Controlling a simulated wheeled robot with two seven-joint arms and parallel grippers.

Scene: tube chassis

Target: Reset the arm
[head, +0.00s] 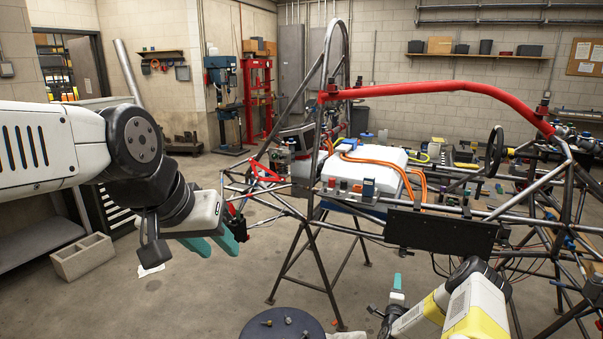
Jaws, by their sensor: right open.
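My left arm comes in from the left, white with dark joints. Its gripper (217,241) has teal fingers pointing down and right, held in the air in front of the left end of the tube chassis (330,170). The gap between these fingers is not clear, and I see nothing certain held in them. My right gripper (397,290) shows at the lower right, in front of the chassis, with a teal finger pointing up. It is open and appears empty. Much of it is hidden by its own yellow and white arm.
A red padded tube (440,88) runs along the chassis top. A white box (368,162) with orange cables sits inside the frame. A round dark table (268,331) with small parts stands at bottom centre. A concrete block (82,258) lies at left. Floor between is mostly clear.

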